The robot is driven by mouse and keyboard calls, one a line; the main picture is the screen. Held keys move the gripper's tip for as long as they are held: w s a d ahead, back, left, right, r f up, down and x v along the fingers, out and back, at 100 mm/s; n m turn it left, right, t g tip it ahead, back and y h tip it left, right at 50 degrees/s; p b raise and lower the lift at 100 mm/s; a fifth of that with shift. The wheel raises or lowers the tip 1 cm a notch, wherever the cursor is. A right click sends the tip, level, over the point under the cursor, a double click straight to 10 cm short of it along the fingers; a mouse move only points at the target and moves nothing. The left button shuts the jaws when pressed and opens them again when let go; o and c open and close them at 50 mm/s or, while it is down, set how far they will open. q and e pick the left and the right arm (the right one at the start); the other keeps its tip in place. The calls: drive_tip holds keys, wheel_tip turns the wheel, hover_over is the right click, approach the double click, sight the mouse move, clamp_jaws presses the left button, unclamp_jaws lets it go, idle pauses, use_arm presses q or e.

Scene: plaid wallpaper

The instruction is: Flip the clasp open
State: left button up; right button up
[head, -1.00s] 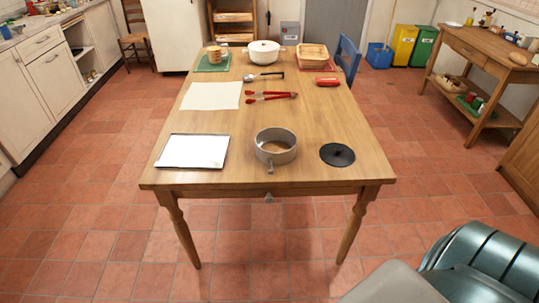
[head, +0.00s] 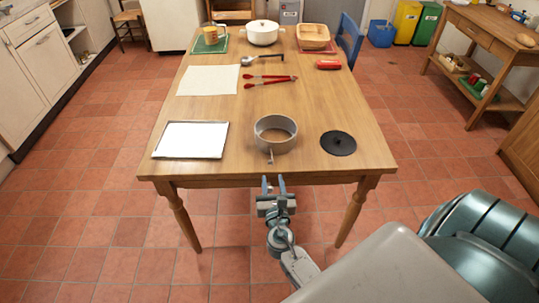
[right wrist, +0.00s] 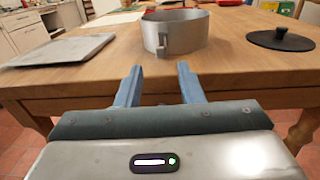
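A round grey metal ring (head: 275,133), like a springform pan side, stands near the front edge of the wooden table. Its clasp (head: 270,156) is on the side facing me. In the right wrist view the ring (right wrist: 190,32) stands straight ahead and the clasp (right wrist: 163,46) shows as a small upright piece on its wall. My right gripper (head: 273,182) is just in front of the table's front edge, below and short of the clasp. In the right wrist view its two fingers (right wrist: 157,72) are apart with nothing between them. My left gripper is not in view.
A black round disc with a knob (head: 338,143) lies right of the ring. A silver-rimmed tray (head: 190,140) lies to the left. Red tongs (head: 269,81), a cream mat (head: 208,81) and a white pot (head: 262,33) are farther back. The wooden table's (head: 235,170) front edge is near the gripper.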

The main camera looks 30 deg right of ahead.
sight(270, 162)
drive_tip(key=p+x, duration=0.1)
drive_tip(key=x, duration=0.3)
drive_tip(key=p+x, duration=0.1)
drive_tip(key=x, duration=0.4)
drive_tip(key=shift+w+d+r, duration=0.1)
drive_tip(key=shift+w+r, duration=0.05)
drive_tip(key=shift+r, duration=0.1)
drive_tip(key=shift+x, duration=0.75)
drive_tip(key=shift+f, duration=0.1)
drive_tip(key=shift+c, duration=0.2)
clamp_jaws()
